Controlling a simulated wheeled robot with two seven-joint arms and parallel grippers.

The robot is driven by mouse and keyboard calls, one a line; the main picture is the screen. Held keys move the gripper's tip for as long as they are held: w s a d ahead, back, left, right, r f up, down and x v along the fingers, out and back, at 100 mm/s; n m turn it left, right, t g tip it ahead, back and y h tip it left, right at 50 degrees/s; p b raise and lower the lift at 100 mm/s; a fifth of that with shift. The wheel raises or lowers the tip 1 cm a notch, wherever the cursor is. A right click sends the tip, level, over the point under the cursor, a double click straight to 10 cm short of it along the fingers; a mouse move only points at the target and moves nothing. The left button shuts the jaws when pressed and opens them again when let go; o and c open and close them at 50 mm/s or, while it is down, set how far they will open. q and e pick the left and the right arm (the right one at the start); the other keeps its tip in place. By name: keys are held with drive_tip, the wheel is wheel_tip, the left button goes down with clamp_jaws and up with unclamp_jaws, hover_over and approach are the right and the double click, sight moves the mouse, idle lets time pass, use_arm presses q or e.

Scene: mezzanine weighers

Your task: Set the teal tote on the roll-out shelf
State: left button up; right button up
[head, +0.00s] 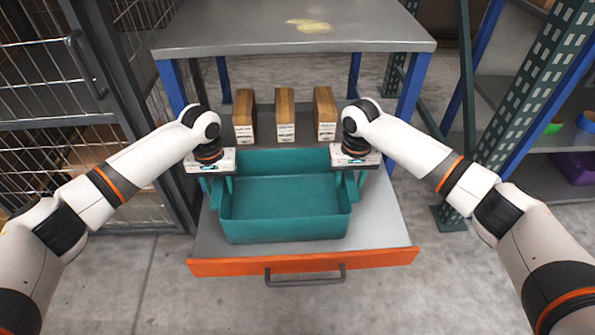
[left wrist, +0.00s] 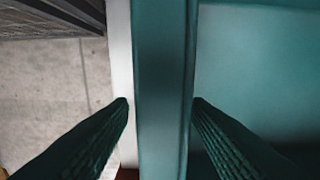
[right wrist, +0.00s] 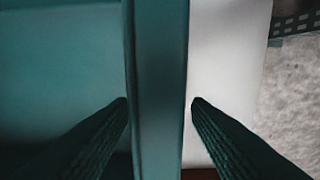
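The teal tote (head: 285,228) is an open, empty-looking bin. It appears to rest upright on the grey roll-out shelf (head: 385,228), which is pulled out, with an orange front. My left gripper (head: 217,190) is at the tote's left wall. In the left wrist view, its fingers straddle that wall (left wrist: 163,90), with a thin gap at the outer finger. My right gripper (head: 352,188) is at the right wall. In the right wrist view, its fingers straddle that wall (right wrist: 157,90), also with a thin outer gap. Both look open. The tote's underside is hidden.
Several brown boxes with white labels stand behind the tote, one being the middle box (head: 285,110). A grey tabletop (head: 300,30) is above the shelf. A wire cage (head: 60,90) stands left, and a green perforated upright (head: 520,85) right. Floor in front is clear.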

drive_tip(key=shift+r, duration=0.15)
use_arm(q)
wheel_tip(320, 180, up, 12)
use_arm(e)
wheel_tip(320, 180, up, 12)
idle(0.8)
idle(0.4)
